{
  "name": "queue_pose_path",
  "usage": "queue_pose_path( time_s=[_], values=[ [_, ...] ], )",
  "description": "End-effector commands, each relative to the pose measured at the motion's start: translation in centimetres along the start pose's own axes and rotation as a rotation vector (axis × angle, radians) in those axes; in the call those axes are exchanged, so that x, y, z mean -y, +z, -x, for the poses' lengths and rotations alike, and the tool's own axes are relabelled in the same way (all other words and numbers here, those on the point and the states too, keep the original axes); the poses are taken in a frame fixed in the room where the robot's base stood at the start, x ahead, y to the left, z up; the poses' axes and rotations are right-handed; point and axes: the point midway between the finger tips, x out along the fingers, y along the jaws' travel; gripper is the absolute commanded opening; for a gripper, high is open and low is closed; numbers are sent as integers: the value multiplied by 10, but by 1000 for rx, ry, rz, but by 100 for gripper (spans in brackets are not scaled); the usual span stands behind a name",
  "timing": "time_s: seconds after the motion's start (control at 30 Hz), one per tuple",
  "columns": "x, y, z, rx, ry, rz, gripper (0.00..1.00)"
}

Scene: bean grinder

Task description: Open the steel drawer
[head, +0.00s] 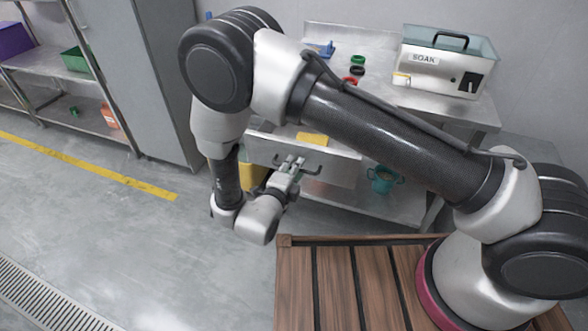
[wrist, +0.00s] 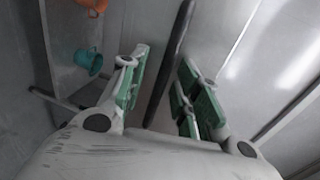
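The steel drawer (head: 338,168) is under the steel table, its front facing me. A yellow object (head: 312,139) shows just above the top edge of its front, and the drawer looks partly pulled out. Its dark bar handle (head: 312,171) runs along the front. My gripper (head: 290,163) is at the left part of this handle. In the wrist view the dark handle (wrist: 178,42) passes between the two green-padded fingers of my gripper (wrist: 166,60). The fingers are apart, with a gap visible on both sides of the bar.
A teal pot (head: 381,180) stands on the lower shelf, right of the drawer. A tall grey cabinet (head: 150,70) stands left. The floor (head: 120,235) in front is clear.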

Motion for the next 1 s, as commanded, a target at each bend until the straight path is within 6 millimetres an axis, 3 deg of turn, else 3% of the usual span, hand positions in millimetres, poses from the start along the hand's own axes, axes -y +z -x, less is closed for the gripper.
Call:
queue_pose_path(
  time_s=[0.23, 0.5, 0.7, 1.0],
  values=[
    [0, 1, 18, 3, 0, 0, 32],
    [0, 1, 79, 4, -1, -1, 32],
    [0, 1, 110, 3, 0, 0, 32],
    [0, 0, 120, 0, 0, 0, 32]
  ],
)
